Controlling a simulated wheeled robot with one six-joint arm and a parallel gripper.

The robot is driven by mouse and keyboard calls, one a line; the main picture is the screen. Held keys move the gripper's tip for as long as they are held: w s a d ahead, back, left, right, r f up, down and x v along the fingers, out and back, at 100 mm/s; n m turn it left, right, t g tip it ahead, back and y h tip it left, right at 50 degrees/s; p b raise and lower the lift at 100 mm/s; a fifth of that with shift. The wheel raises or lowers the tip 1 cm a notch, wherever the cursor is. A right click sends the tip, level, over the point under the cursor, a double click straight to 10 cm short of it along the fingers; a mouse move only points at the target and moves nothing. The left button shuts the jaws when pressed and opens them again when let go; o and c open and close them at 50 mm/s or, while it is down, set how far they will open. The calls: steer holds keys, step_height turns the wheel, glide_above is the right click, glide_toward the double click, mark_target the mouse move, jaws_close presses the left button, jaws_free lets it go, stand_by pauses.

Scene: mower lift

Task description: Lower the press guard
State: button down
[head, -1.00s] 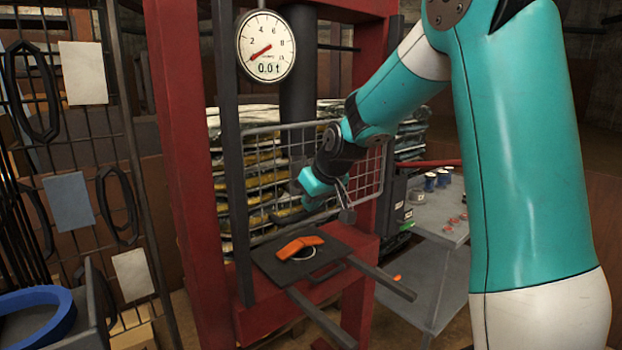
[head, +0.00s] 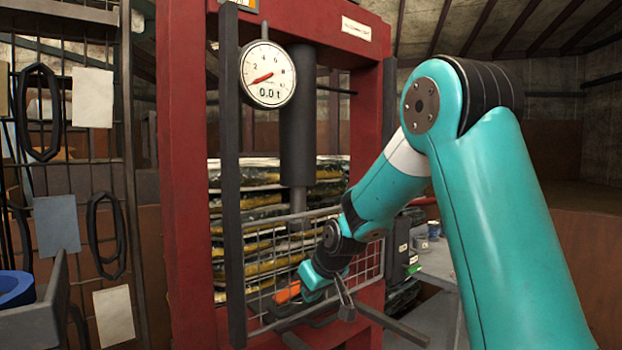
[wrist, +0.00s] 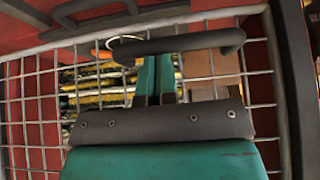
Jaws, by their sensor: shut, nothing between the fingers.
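The press guard (head: 376,262) is a grey wire-mesh panel across the front of the red press, low in the head view. An orange piece (head: 288,292) shows behind its mesh. In the wrist view the mesh (wrist: 262,88) fills much of the picture, with a dark bar like a handle (wrist: 190,43) across it. My gripper (wrist: 158,62) is shut and empty, its fingertips at the bar; I cannot tell whether they touch it. In the head view my gripper (head: 308,290) is in front of the mesh, partly hidden by my wrist.
The red press frame (head: 185,190) stands around the guard, with a dial gauge (head: 268,74) reading 0.0 t and a dark ram (head: 298,130). A grey rail sticks out at lower right (head: 395,325). A wire rack (head: 105,160) stands left, a grey bench (head: 438,262) right.

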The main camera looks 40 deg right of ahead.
steer(key=shift+s+f, duration=0.2)
steer(key=shift+f, duration=0.3)
steer(key=r+p, duration=0.2)
steer(key=w+r+p, duration=0.1)
steer(key=r+p, duration=0.1)
steer(key=r, duration=0.1)
steer(key=b+v, duration=0.1)
steer(key=v, duration=0.8)
steer(key=shift+r, duration=0.4)
steer(key=shift+s, duration=0.15)
